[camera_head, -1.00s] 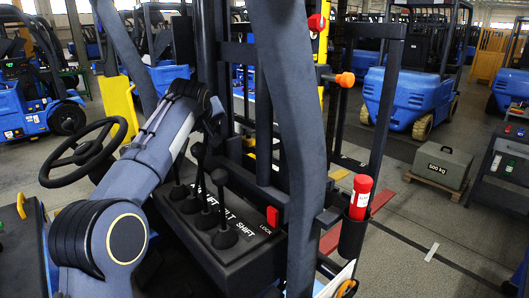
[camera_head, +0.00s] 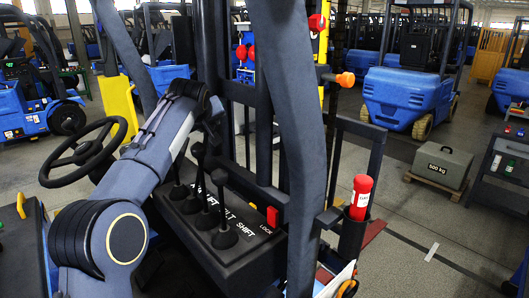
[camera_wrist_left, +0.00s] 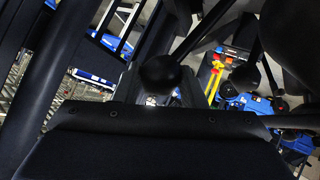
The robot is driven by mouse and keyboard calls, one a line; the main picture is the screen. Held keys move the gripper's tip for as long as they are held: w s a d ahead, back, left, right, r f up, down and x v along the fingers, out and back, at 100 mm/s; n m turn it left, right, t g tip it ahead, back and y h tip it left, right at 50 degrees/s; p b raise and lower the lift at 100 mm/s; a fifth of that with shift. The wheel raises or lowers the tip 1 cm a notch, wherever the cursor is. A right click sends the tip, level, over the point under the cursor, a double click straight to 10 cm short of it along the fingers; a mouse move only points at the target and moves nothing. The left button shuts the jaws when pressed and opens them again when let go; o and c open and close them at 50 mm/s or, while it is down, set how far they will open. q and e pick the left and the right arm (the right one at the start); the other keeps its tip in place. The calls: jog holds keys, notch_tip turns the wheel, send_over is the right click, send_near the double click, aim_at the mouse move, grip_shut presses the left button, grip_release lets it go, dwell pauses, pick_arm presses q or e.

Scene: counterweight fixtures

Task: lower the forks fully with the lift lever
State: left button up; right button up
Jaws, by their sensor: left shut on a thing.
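A row of black levers rises from a dark console marked with partly hidden lettering ending in "TILT SHIFT" (camera_head: 226,214). The lift lever (camera_head: 178,191) appears to be the far-left one; its upper part is hidden behind my arm. My left gripper (camera_head: 212,112) is by the lever tops, largely hidden by its own wrist. In the left wrist view a round black knob (camera_wrist_left: 160,74) sits just beyond the gripper's dark body, and the gripper is shut on a lever. The fork carriage frame (camera_head: 362,126) stands low behind the mast. The forks are mostly hidden. My right gripper is out of view.
A steering wheel (camera_head: 85,155) is left of my arm. A thick dark post (camera_head: 290,110) crosses the front of the mast. A red canister (camera_head: 361,190) stands in a holder at the right. A 500 kg weight (camera_head: 443,166) rests on a pallet beyond.

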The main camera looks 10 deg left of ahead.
pick_arm(q)
jog(key=shift+r, duration=0.3)
jog(key=shift+s+a+b, duration=0.2)
jog(key=shift+s+b, duration=0.1)
jog(key=shift+b, duration=0.1)
jog(key=shift+c, duration=0.2)
jog(key=s+a+b, duration=0.2)
jog(key=s+a, duration=0.3)
jog(key=shift+s+r+b, duration=0.3)
jog(key=shift+r, duration=0.15)
jog(key=o, duration=0.8)
jog(key=shift+o, duration=0.2)
jog(key=v, duration=1)
